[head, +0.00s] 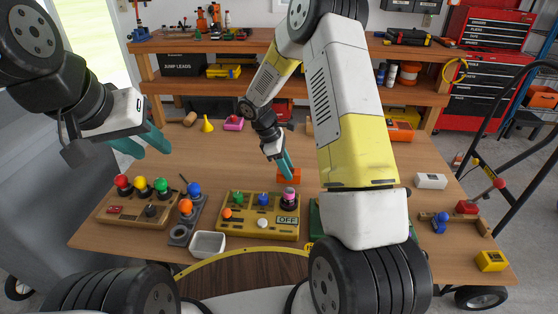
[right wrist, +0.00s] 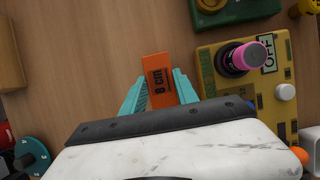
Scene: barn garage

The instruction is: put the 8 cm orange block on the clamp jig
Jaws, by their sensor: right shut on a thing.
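The orange block (head: 291,174), marked "8 cm" in the right wrist view (right wrist: 157,72), is behind the yellow button panel. My right gripper (head: 285,163) is shut on it, with a teal finger on each side in the right wrist view (right wrist: 158,92). I cannot tell whether the block touches the table. What looks like the clamp jig (head: 456,229), a wooden base with a red block and a blue knob, lies at the right of the table. My left gripper (head: 142,143) is open and empty over the table's left side.
The yellow panel (head: 258,228) with a pink-topped knob (head: 290,194) stands close to the held block. A green box (head: 314,218) is partly hidden by my right arm. A white box (head: 431,181) and a yellow box (head: 491,261) are near the jig. The table's middle left is clear.

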